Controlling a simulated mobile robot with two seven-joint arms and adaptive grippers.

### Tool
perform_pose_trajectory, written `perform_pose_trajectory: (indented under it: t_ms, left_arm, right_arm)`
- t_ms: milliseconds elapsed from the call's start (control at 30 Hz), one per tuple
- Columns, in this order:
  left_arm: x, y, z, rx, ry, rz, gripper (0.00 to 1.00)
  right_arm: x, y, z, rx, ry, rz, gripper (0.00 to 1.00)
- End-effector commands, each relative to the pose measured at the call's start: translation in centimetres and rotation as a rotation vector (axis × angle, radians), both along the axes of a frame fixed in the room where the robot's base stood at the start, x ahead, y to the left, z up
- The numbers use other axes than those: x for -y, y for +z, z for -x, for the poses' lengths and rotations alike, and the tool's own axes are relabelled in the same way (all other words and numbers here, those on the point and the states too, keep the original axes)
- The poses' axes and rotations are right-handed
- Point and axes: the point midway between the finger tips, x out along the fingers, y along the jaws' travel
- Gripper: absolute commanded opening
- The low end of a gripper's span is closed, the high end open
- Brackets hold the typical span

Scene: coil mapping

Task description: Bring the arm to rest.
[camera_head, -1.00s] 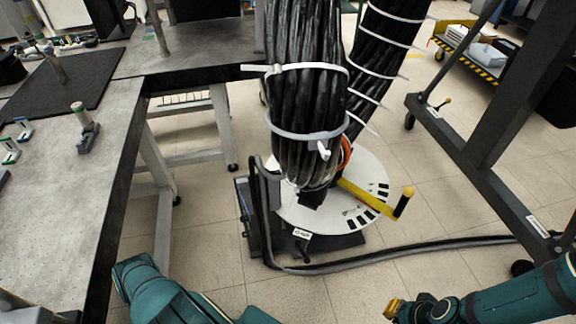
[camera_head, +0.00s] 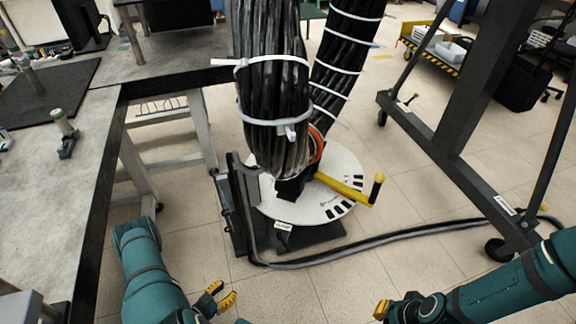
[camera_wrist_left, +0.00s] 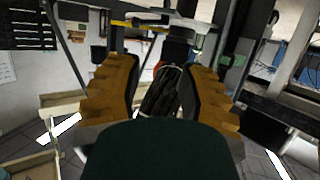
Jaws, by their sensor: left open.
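My left arm (camera_head: 150,265) comes in at the lower left. Its gripper (camera_head: 215,298), with yellow fingers, is near the bottom edge over the floor. In the left wrist view the fingers of this gripper (camera_wrist_left: 163,75) stand wide apart and empty, with a black cable bundle (camera_wrist_left: 160,98) beyond them. My right arm (camera_head: 510,285) comes in at the lower right. Its gripper (camera_head: 382,309) shows only a small yellow part, so its opening cannot be told. Both grippers are apart from the objects around them.
A thick black cable bundle (camera_head: 272,100) with white ties rises from a round white plate (camera_head: 320,200) with a yellow handle (camera_head: 345,188). A grey table (camera_head: 50,200) stands left, a dark frame (camera_head: 455,140) right. A hose (camera_head: 390,237) crosses the floor.

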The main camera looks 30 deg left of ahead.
Motion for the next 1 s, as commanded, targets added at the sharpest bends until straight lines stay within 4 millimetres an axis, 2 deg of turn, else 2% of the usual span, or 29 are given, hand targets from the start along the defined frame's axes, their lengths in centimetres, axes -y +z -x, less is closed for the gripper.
perform_pose_trajectory:
  t_ms: [33,133,200,300,367,400,533,600,700,800,1000]
  left_arm:
    - [0.1,0.8,-2.6,-0.044,-0.002,0.000,0.39]
    - [1.2,2.3,-7.3,-0.169,0.015,0.021,0.39]
    - [2.7,3.9,-10.3,-0.268,0.029,0.045,0.39]
    - [6.0,6.5,-13.3,-0.412,0.047,0.091,0.39]
    - [8.5,8.3,-14.4,-0.500,0.055,0.121,0.39]
    - [10.3,9.6,-14.8,-0.562,0.057,0.142,0.39]
    - [16.7,14.2,-14.1,-0.764,0.061,0.204,0.39]
    - [19.8,16.6,-12.7,-0.869,0.062,0.231,0.39]
    - [23.2,19.3,-10.3,-0.990,0.063,0.254,0.39]
    - [25.2,21.0,-8.3,-1.072,0.064,0.267,0.39]
    - [26.4,22.1,-6.8,-1.132,0.069,0.274,0.39]
  right_arm:
    - [0.0,0.0,0.0,0.000,0.000,0.000,0.00]
    - [0.0,0.0,0.0,0.000,0.000,0.000,0.00]
    - [0.0,0.0,0.0,0.000,0.000,0.000,0.00]
    - [0.0,0.0,0.0,0.000,0.000,0.000,0.00]
    - [0.0,0.0,0.0,0.000,0.000,0.000,0.00]
    - [0.0,0.0,0.0,0.000,0.000,0.000,0.00]
    - [0.0,0.0,0.0,0.000,0.000,0.000,0.00]
    - [0.0,0.0,0.0,0.000,0.000,0.000,0.00]
    - [0.0,0.0,0.0,0.000,0.000,0.000,0.00]
    - [0.0,0.0,0.0,0.000,0.000,0.000,0.00]
    - [0.0,0.0,0.0,0.000,0.000,0.000,0.00]
